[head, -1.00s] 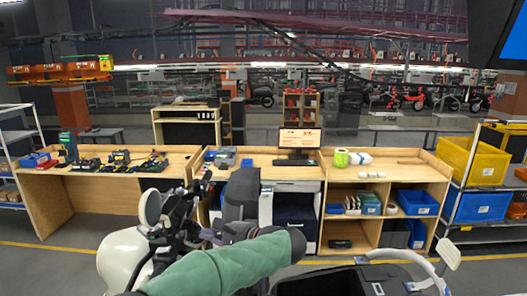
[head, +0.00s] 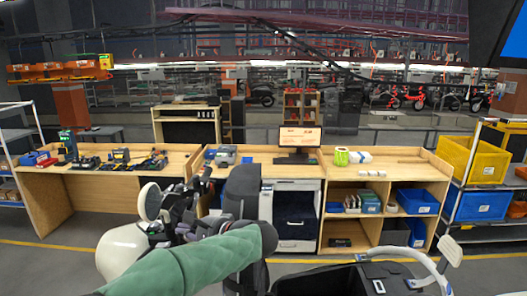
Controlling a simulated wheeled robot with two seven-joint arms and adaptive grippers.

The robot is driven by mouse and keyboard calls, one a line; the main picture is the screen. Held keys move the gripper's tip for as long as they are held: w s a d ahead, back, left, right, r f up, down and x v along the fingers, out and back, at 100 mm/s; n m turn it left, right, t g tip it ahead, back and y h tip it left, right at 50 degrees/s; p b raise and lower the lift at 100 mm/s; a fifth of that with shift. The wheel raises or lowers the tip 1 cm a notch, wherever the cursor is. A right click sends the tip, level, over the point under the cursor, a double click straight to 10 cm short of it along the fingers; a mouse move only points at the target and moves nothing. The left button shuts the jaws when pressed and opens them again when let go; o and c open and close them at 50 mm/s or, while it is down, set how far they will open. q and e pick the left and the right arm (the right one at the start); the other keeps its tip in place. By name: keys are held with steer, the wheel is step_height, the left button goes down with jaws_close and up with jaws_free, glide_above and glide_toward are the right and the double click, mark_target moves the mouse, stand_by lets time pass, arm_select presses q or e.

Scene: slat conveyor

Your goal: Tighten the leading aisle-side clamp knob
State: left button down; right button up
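A pale scooter (head: 118,258) with a round mirror (head: 150,201) and dark handlebar parts stands at the left front. My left arm, in a green sleeve, crosses in front of it from the lower left. My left gripper (head: 206,222) is beyond the sleeve's dark cuff, among the dark handlebar parts. Its fingers blend into those parts, so I cannot tell whether they are open, or touching anything. I cannot make out a clamp knob in this view. My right gripper is not in view.
Wooden benches stand across the middle, with tools at the left and a monitor (head: 299,138). A rack with a yellow bin (head: 473,158) and blue bins is at the right. A dark object with a pale curved bar (head: 413,257) fills the lower right.

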arm_select(q)
steer(key=shift+f, duration=0.25)
stand_by(0.5)
steer(key=shift+s+f+b, duration=0.35)
steer(key=shift+f+b, duration=0.05)
steer(key=shift+b, duration=0.15)
steer(key=shift+s+f+b, duration=0.15)
steer(key=shift+f+b, duration=0.35)
steer(key=shift+f, duration=0.1)
steer(key=shift+s, duration=0.1)
stand_by(0.4)
steer(key=d+p, duration=0.1)
steer(key=d, duration=0.5)
steer(key=shift+s, duration=0.35)
steer(key=shift+r, duration=0.1)
